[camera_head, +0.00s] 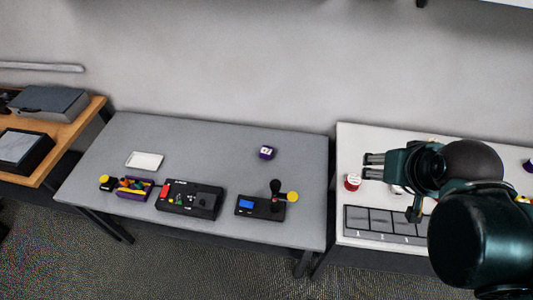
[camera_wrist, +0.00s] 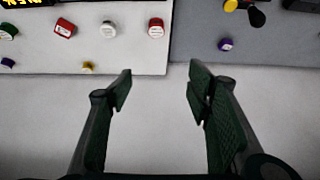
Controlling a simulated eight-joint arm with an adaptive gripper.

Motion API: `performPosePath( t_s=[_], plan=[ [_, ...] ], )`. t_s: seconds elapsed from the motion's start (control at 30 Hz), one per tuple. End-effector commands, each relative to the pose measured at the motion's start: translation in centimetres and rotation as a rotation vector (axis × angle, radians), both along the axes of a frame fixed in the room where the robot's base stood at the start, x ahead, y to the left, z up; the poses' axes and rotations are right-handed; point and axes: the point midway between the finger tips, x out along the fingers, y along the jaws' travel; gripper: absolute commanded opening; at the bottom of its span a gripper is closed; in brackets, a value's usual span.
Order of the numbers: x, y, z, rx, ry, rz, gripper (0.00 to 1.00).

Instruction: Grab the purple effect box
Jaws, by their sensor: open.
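The purple effect box (camera_head: 266,153) is a small block with a pale top, alone near the back right of the grey table (camera_head: 215,140). It also shows in the wrist view (camera_wrist: 225,44), at the upper right, on the grey surface. My gripper (camera_head: 374,166) is over the left part of the white table, to the right of the purple box and apart from it. In the wrist view my gripper (camera_wrist: 160,74) has its two fingers spread wide with nothing between them.
The grey table also holds a white tray (camera_head: 145,160), a purple bin (camera_head: 133,194) of coloured pieces, a black control box (camera_head: 188,199) and a joystick device (camera_head: 262,207). A red-and-white round item (camera_head: 352,182) stands on the white table (camera_head: 350,137). Room around the purple box is clear.

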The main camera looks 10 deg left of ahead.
Motion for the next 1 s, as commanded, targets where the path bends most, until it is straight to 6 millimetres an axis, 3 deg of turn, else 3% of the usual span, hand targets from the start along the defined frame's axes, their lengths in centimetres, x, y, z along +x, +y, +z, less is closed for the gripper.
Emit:
performPosePath(
  t_s=[0.57,1.0],
  plan=[
    [0.3,0.2,0.0,-0.004,0.005,0.009,0.52],
    [4.4,2.1,0.3,-0.056,0.062,0.127,0.52]
  ],
)
